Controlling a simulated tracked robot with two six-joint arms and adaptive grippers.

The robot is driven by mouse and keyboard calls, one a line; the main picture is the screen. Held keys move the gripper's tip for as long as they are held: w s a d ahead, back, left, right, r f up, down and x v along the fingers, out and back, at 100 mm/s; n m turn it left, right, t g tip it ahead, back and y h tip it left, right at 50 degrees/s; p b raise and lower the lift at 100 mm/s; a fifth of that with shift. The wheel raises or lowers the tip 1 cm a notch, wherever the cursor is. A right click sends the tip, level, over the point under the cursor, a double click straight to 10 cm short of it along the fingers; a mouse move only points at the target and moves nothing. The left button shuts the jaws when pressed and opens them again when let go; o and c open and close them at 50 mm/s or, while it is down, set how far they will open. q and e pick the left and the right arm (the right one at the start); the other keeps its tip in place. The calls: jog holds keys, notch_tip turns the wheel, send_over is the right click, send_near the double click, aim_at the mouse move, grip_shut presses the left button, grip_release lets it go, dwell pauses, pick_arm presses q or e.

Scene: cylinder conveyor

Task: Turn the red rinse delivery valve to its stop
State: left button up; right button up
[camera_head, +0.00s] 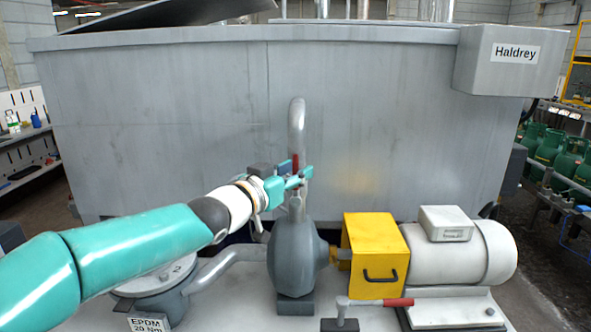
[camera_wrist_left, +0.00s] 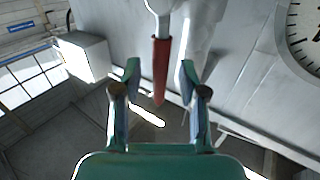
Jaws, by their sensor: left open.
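The red valve handle (camera_head: 295,161) is at the vertical delivery pipe (camera_head: 297,122) above the grey pump (camera_head: 294,258). In the left wrist view the red handle (camera_wrist_left: 161,68) hangs from a pale metal stem, pointing down the picture. My left gripper (camera_head: 303,176) is at the handle, partly covering it in the head view. In the left wrist view, the open fingers of my left gripper (camera_wrist_left: 160,76) stand on both sides of the handle, with visible gaps. My right gripper is not in view.
A second red-gripped lever (camera_head: 385,302) lies in front of the yellow guard (camera_head: 376,262) and motor (camera_head: 468,250). A large grey tank (camera_head: 180,110) stands close behind the pump. A lidded grey housing (camera_head: 160,280) sits below my left arm. Green gas cylinders (camera_head: 548,148) are at far right.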

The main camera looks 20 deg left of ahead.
pick_arm(q)
jog(key=shift+w+d, duration=0.1)
jog(key=shift+w, duration=0.3)
grip_shut()
